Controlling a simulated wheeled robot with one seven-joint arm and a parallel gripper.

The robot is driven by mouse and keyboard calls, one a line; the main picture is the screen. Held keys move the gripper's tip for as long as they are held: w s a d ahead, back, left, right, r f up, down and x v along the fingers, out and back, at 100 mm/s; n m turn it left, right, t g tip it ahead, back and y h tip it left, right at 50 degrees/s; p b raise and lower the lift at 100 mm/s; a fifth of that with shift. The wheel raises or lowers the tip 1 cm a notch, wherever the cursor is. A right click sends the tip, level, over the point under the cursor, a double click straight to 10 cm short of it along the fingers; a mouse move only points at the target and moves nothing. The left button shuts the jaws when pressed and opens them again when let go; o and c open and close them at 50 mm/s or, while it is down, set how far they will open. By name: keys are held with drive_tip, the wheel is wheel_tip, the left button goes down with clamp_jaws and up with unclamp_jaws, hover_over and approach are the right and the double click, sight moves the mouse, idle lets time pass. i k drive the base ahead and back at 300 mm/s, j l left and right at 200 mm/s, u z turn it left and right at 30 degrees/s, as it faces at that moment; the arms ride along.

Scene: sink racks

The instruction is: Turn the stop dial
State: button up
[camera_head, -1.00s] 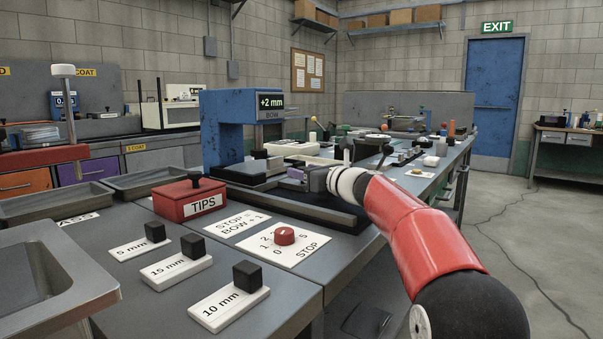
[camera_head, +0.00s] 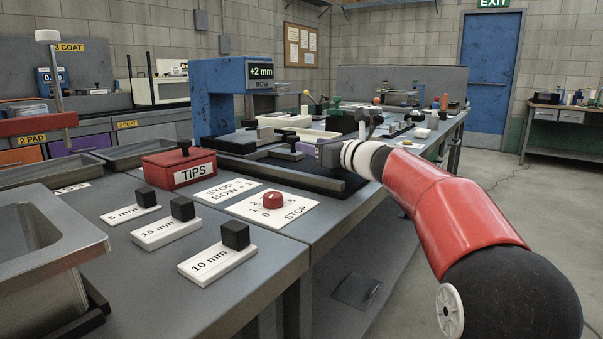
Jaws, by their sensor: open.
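The stop dial is a small red knob (camera_head: 272,200) on a white card (camera_head: 297,203) marked STOP with numbers around it, on the grey bench. The numbers 0, 1, 2 and 5 show in part; the knob hides others, and its exact setting is unclear. Left of it lies a white card (camera_head: 226,192) reading STOP = BOW + 1. A blue machine (camera_head: 218,98) behind shows +2 mm on its BOW display (camera_head: 261,72). My gripper (camera_head: 322,153) is open, behind and right of the dial, apart from it, near the machine's dark rail. Its fingertips are small and hard to see.
A red TIPS box (camera_head: 168,172) stands left of the cards. White blocks with black knobs, marked 5 mm, 15 mm (camera_head: 165,234) and 10 mm (camera_head: 217,265), stand in front. A metal sink (camera_head: 40,250) is at the left. Space above the dial is clear.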

sight(273, 200)
drive_tip(key=k+l, duration=0.75)
drive_tip(key=l, duration=0.15)
